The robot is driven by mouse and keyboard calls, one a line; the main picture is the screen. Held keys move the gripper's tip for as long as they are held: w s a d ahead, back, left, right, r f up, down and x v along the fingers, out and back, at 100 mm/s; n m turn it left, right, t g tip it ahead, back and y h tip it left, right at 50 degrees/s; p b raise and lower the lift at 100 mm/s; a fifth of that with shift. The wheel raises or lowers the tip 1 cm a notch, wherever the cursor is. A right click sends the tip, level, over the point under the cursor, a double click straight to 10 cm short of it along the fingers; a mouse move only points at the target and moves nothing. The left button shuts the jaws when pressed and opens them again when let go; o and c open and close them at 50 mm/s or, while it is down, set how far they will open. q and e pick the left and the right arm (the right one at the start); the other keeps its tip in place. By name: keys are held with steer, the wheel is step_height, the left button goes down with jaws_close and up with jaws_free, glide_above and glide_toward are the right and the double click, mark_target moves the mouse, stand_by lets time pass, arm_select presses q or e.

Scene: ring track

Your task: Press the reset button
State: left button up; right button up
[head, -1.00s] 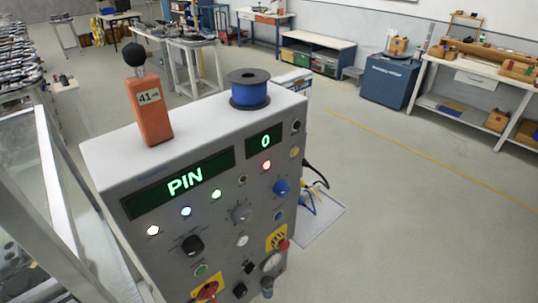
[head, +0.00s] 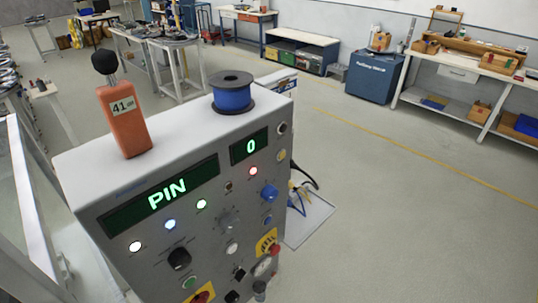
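A grey control cabinet (head: 110,160) with a sloped front panel fills the lower left of the head view. Its displays read "PIN" (head: 160,195) and "0" (head: 249,146). Below them are white (head: 135,246), blue (head: 170,224), green (head: 201,204) and red (head: 253,171) lights. The panel also has a blue knob (head: 269,193), a black knob (head: 179,258), a green button (head: 189,283), a white button (head: 232,249) and a small blue button (head: 267,220). The labels are too small to read, so I cannot tell which control is reset. Neither gripper is in view.
An orange handheld unit (head: 125,125) marked 41 and a spool of blue wire (head: 232,97) stand on the cabinet top. Cables and a pale floor plate (head: 308,222) lie right of it. Workbenches line the back. The floor at right is clear.

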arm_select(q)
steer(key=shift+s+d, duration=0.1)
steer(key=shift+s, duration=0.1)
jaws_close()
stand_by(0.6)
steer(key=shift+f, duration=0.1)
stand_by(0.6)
